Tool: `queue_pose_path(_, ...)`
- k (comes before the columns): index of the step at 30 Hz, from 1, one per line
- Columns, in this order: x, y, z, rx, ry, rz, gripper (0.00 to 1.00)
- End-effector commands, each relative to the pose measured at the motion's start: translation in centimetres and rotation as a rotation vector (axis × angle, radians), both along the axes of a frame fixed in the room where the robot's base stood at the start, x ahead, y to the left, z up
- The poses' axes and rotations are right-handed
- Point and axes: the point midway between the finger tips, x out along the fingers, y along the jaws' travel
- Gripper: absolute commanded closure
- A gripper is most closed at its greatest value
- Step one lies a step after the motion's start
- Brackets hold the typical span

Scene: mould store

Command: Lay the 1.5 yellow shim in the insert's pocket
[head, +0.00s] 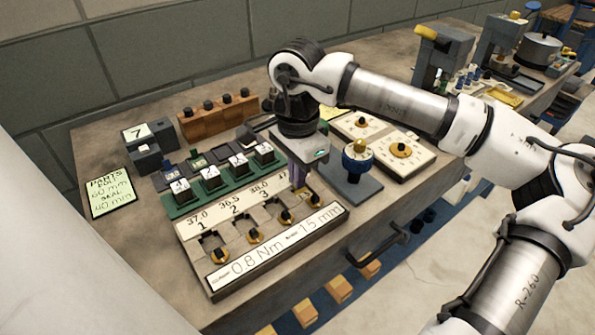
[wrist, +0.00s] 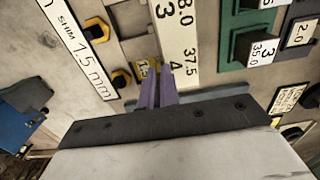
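The yellow shim (wrist: 147,68), marked 1.5, shows in the wrist view at the tips of my gripper (wrist: 158,70). It is close to the 37.5 / 4 label, at the fourth place of the insert board (head: 192,250). My gripper (head: 300,187) points down over the right end of this board in the head view. Its two purple fingers are close together with a narrow gap. The left finger partly covers the shim. I cannot tell whether the fingers pinch it, or whether it lies in the pocket or just above it. The head view hides the shim.
Black-and-yellow knobs (wrist: 121,78) line the pockets. A green rack (head: 222,183) with numbered blocks stands behind the board. The bench's left front is clear.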

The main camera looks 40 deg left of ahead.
Motion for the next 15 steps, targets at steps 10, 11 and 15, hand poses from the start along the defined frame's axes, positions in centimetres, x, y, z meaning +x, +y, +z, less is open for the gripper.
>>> queue_pose_path(10,0.00,0.00,-0.34,0.000,0.000,0.000,0.77)
queue_pose_path(11,0.00,0.00,-0.34,0.000,0.000,0.000,0.73)
queue_pose_path(15,0.00,0.00,-0.34,0.000,0.000,0.000,0.71)
